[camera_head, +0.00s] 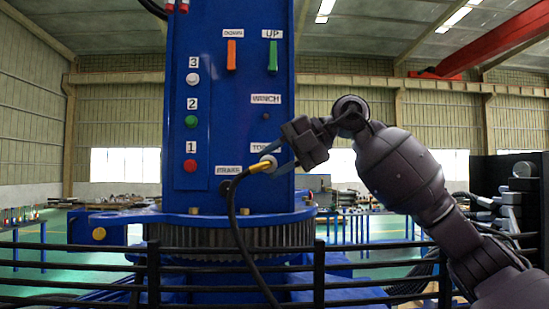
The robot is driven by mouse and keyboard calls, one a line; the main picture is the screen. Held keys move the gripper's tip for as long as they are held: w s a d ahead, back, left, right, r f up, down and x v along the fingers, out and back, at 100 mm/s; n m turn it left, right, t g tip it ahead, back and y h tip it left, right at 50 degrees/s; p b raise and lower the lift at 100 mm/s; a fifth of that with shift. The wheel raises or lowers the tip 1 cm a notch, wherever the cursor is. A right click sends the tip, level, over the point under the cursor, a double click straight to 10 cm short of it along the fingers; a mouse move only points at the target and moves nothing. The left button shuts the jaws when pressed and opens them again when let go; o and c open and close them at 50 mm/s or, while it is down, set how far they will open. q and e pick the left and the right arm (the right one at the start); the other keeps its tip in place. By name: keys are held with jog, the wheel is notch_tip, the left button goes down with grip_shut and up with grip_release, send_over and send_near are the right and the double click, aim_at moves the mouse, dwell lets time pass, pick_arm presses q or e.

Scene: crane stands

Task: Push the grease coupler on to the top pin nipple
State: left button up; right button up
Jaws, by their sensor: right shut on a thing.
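My right gripper (272,164) is shut on the grease coupler (259,167), a brass-coloured piece with a black hose (236,215) hanging from its left end. The coupler is tilted, its right end higher, in front of the blue crane column. A pale round fitting (268,159) shows at the coupler's right end, under a label partly hidden by a finger; it appears to be the top pin nipple. I cannot tell whether the coupler touches it or sits on it. My left gripper is not in view.
The blue column (210,90) carries levers, buttons and a small dark point (265,116) under the WINCH label. A STRAINER-like label (228,170) sits lower left. A toothed ring (200,235) lies below. Black railings (100,250) cross the front.

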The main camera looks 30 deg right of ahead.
jog(key=shift+w+d+p, duration=0.25)
jog(key=shift+w+p, duration=0.1)
jog(key=shift+w, duration=0.2)
jog(key=shift+w+d+p, duration=0.25)
jog(key=shift+w+p, duration=0.1)
jog(key=shift+w, duration=0.2)
jog(key=shift+w+d+p, duration=0.2)
jog(key=shift+w+d, duration=0.1)
jog(key=shift+w, duration=0.3)
jog(key=shift+w+d+p, duration=0.2)
jog(key=shift+w+d, duration=0.1)
jog(key=shift+w, duration=0.3)
jog(key=shift+w+d, duration=0.2)
jog(key=shift+w, duration=0.25)
jog(key=shift+w+d, duration=0.2)
jog(key=shift+w, duration=0.25)
jog(key=o, duration=1.1)
jog(key=shift+c, duration=0.2)
jog(key=shift+d, duration=0.1)
jog(key=shift+v, duration=2.45)
